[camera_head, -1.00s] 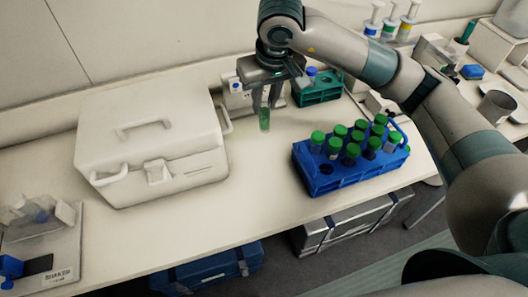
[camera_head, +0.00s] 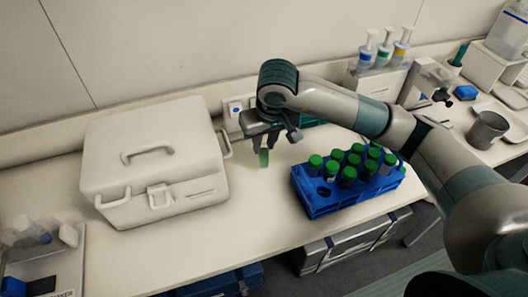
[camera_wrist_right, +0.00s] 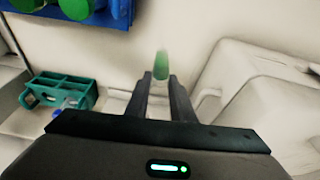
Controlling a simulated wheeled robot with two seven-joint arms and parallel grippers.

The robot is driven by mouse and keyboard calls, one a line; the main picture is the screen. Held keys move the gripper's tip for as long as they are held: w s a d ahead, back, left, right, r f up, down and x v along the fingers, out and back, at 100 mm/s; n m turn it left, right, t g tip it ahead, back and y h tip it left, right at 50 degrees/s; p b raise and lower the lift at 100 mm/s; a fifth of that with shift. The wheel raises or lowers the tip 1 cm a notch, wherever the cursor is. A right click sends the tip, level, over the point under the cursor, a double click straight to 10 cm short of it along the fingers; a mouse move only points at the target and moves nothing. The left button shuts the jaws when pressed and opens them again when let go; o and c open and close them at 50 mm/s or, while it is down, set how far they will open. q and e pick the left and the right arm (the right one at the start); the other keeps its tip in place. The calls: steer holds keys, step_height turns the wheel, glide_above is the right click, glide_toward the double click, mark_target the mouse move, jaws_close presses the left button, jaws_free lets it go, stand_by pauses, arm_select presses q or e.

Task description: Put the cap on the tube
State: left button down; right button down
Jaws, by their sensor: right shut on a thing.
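My right gripper (camera_head: 264,148) is shut on a narrow green, partly see-through piece (camera_head: 264,158), which looks like a tube with green contents. It hangs below the fingers above the bench, between the white box and the blue rack. In the right wrist view the green piece (camera_wrist_right: 161,66) shows just beyond the two fingertips (camera_wrist_right: 160,82). Its top end is hidden by the fingers, so I cannot tell whether a cap is on it. No loose cap can be made out. Green-capped tubes (camera_head: 348,176) stand in the blue rack (camera_head: 330,205). My left gripper is not in view.
A large white box (camera_head: 150,165) stands left of the gripper. A teal rack (camera_wrist_right: 60,90) is at the back, mostly hidden behind the gripper in the head view. A metal cup (camera_head: 488,130) stands far right. The bench (camera_head: 250,210) in front is clear.

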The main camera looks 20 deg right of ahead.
mark_target(264, 154)
steer(key=shift+s+f+p, duration=0.1)
steer(key=shift+f+p, duration=0.3)
steer(key=shift+f, duration=0.25)
step_height(264, 154, down, 2)
steer(key=shift+p, duration=0.45)
steer(key=shift+f, duration=0.4)
steer(key=shift+f+b, duration=0.2)
steer(key=shift+b, duration=0.1)
steer(key=c, duration=1.5)
jaws_free()
steer(key=shift+r, duration=0.1)
steer(key=shift+c, duration=0.2)
